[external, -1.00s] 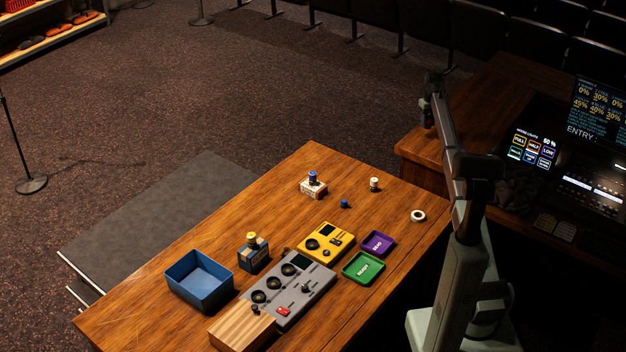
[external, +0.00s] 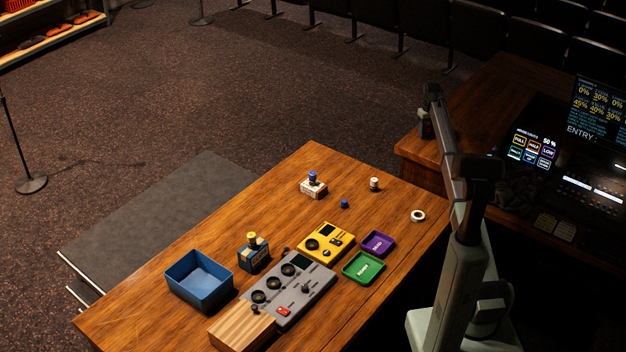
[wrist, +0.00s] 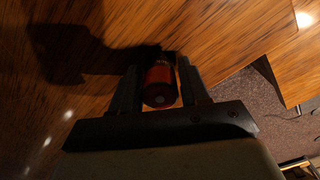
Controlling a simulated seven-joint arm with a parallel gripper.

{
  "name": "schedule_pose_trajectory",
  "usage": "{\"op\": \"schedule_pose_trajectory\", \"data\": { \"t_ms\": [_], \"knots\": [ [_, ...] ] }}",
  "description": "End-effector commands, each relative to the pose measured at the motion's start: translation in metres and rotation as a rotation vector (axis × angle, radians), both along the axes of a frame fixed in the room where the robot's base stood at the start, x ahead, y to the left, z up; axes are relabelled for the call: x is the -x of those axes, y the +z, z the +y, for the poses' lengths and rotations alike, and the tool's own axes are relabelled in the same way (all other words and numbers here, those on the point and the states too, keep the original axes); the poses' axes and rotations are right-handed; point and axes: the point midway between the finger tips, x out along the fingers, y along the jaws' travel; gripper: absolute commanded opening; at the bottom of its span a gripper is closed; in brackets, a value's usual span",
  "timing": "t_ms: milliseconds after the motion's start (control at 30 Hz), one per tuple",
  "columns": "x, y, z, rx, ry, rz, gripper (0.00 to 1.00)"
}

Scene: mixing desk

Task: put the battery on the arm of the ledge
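My gripper (external: 425,133) is over the near end of the wooden surface (external: 418,150) beside the lit console, which looks like the ledge's arm. In the wrist view, a red cylinder with a pale spot on its end, likely the battery (wrist: 160,85), sits between the two fingers of my gripper (wrist: 161,75). The fingers appear closed on its sides. Wood grain and a dark shadow lie beyond it. Whether the battery touches the wood cannot be told. In the external view the battery is too small and dark to make out.
The front table (external: 190,255) holds a blue bin (external: 200,280), a grey device (external: 290,290), a yellow device (external: 326,243), purple (external: 378,243) and green (external: 363,267) trays, and a white ring (external: 418,216). The lit console (external: 590,185) stands right of the arm.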

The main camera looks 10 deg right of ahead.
Motion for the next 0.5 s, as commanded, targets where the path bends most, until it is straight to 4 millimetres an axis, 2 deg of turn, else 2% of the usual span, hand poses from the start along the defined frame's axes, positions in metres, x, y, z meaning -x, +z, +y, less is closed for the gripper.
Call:
{"op": "schedule_pose_trajectory", "data": {
  "t_ms": [33, 133, 367, 500],
  "knots": [
    [0.0000, 0.0000, 0.0000, 0.000, 0.000, 0.000, 0.51],
    [0.0000, 0.0000, 0.0000, 0.000, 0.000, 0.000, 0.60],
    [0.0000, 0.0005, 0.0000, 0.000, 0.000, 0.000, 0.60],
    [-0.0004, 0.0074, 0.0000, 0.000, 0.000, 0.000, 0.60]
  ]
}}
